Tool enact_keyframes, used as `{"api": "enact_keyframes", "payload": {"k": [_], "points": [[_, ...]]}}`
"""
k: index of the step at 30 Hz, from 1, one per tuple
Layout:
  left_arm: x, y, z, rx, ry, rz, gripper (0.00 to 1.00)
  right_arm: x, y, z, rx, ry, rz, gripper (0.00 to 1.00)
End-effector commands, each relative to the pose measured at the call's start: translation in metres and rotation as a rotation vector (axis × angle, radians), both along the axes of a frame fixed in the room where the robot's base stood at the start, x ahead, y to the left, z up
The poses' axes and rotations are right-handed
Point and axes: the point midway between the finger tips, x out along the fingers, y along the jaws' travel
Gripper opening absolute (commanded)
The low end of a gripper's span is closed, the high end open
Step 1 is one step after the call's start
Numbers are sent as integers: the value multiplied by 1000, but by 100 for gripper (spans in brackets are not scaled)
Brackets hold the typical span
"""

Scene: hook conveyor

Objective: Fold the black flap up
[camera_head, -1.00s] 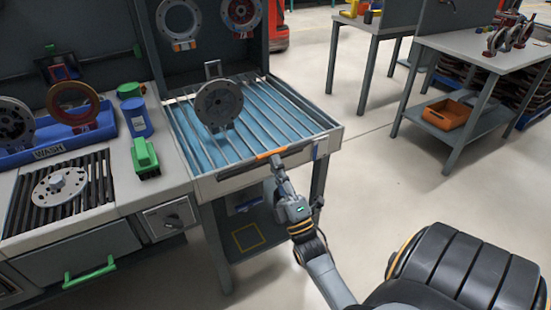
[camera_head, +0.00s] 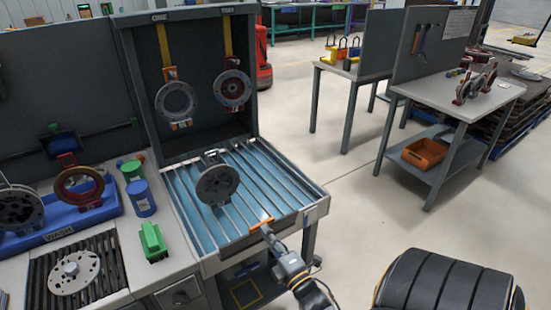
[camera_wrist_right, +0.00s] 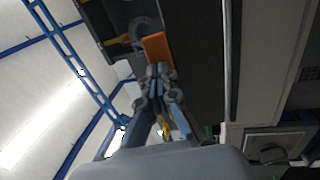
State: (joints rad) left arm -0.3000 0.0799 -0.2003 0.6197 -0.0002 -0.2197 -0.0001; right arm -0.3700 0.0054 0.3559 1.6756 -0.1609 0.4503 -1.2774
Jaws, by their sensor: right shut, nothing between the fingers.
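The black flap (camera_wrist_right: 198,70) fills the middle of the right wrist view as a dark panel. In the head view only a thin dark strip of it shows at the front edge of the blue slatted tray (camera_head: 190,226); its exact angle I cannot tell. An orange tab (camera_head: 260,224) is at that edge, and it also shows in the wrist view (camera_wrist_right: 157,50). My right gripper (camera_head: 267,231) is shut and empty, its fingertips right at the tab from the front, touching or very near it. My left gripper is not in view.
A grey disc (camera_head: 217,185) stands over the slatted tray. Two more discs hang from yellow straps at the back panel (camera_head: 205,118). A green brush (camera_head: 153,241) and a blue container (camera_head: 140,198) stand to the left. Open floor (camera_head: 345,215) lies to the right.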

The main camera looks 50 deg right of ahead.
Motion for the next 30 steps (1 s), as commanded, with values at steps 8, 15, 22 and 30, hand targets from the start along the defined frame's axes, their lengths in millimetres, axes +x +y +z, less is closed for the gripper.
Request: {"api": "enact_keyframes", "payload": {"k": [8,15,22,30], "points": [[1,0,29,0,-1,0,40,11,-3,7,19,83,-2,0],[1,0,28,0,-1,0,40,16,-4,8,20,83,-2,0],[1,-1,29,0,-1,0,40,18,-5,9,19,81,-2,0],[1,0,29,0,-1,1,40,18,-5,10,18,79,-1,0]]}}
